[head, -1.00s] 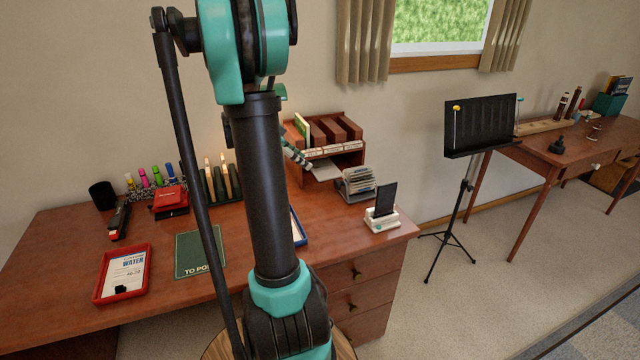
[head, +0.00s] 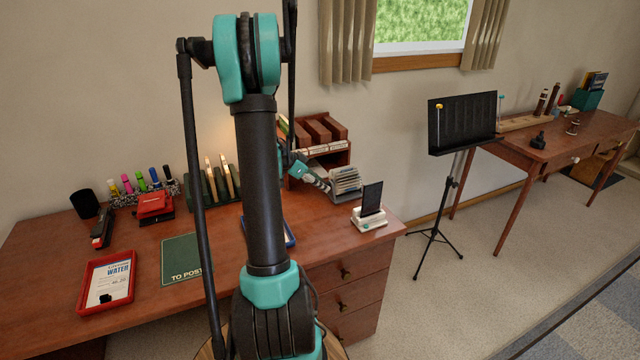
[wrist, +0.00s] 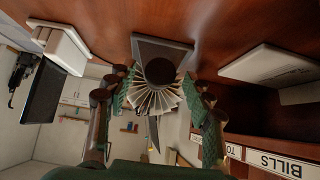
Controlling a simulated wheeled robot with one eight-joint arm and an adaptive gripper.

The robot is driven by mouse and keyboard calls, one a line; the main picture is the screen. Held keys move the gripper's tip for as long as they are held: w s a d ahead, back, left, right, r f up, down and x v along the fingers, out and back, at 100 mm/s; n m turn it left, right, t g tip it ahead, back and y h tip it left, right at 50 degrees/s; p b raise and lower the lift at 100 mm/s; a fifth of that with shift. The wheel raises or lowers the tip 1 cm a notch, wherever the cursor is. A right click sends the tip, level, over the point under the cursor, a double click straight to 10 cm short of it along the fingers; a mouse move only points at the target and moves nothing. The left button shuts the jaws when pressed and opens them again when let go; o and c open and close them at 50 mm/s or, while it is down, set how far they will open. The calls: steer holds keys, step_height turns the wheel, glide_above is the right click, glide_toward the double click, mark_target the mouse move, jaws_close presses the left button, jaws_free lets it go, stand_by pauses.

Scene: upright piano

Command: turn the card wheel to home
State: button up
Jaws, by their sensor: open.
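The card wheel (head: 346,180) is a small rotary file with pale fanned cards on a grey stand, on the desk's right part. In the wrist view its cards (wrist: 155,100) spread out below a dark round knob or hub, with its grey base (wrist: 150,46) beyond. My gripper (head: 320,181) is just left of the card wheel in the head view. In the wrist view my gripper (wrist: 160,92) is open, its green-padded fingers on either side of the fanned cards. No clear contact shows. I cannot read which card is at the front.
A wooden letter rack (head: 322,135) stands behind and left of the wheel; its "BILLS" label (wrist: 275,163) is close in the wrist view. A phone on a white stand (head: 370,220) is in front and right. A blue-edged tray (head: 289,232) lies left, partly hidden by my arm.

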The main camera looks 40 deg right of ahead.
steer(key=shift+d+f, duration=0.15)
steer(key=shift+f, duration=0.05)
steer(key=c, duration=1.1)
steer(key=shift+c, duration=0.2)
steer(key=shift+w+d+n+g+y, duration=0.15)
steer(key=shift+n+g+y, duration=0.25)
steer(key=shift+n+g, duration=0.55)
steer(key=shift+w+f+n+g, duration=0.15)
steer(key=shift+n+g, duration=0.2)
steer(key=shift+g, duration=0.9)
